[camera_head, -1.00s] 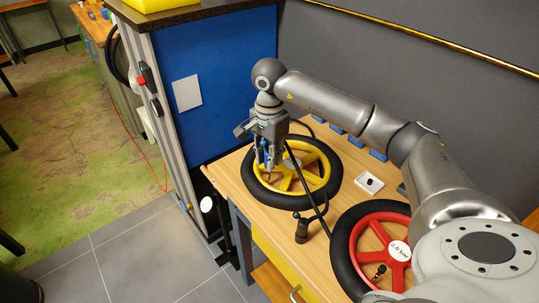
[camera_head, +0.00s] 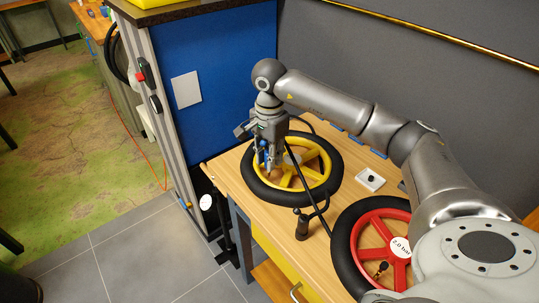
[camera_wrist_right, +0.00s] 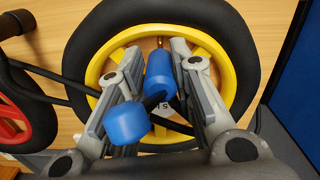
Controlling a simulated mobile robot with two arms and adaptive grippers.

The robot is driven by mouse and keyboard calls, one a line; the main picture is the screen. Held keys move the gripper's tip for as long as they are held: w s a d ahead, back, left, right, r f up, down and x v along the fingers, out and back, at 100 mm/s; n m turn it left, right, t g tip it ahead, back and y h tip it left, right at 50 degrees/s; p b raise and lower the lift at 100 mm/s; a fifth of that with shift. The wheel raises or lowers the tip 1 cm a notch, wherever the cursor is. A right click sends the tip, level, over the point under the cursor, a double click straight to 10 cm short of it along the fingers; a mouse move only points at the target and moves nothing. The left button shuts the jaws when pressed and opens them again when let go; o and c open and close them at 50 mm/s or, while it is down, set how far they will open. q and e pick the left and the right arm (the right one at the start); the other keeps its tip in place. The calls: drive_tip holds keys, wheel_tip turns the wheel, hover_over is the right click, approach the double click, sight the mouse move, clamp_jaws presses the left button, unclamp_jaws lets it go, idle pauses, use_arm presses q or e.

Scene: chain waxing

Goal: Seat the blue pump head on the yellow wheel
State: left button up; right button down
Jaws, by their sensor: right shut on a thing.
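The yellow wheel (camera_head: 318,188) with its black tyre lies flat on the wooden bench; it fills the right wrist view (camera_wrist_right: 235,75). My right gripper (camera_head: 266,166) is over the near-left part of its rim, fingers pointing down. In the wrist view my right gripper (camera_wrist_right: 152,62) is shut on the blue pump head (camera_wrist_right: 160,74), which sits between the fingers. A brass valve (camera_wrist_right: 160,42) stands at the rim, in line with the pump head's end. I cannot tell whether they touch. My left gripper is not in view.
A red wheel (camera_head: 372,240) lies at the bench's near right. A black hose crosses between the wheels, near an upright black handle (camera_head: 302,226). A blue panel (camera_head: 225,100) stands behind left.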

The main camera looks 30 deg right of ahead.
drive_tip(key=c, duration=1.2)
unclamp_jaws()
drive_tip(key=shift+o, duration=0.2)
wheel_tip(320, 180, up, 12)
drive_tip(key=shift+f, duration=0.1)
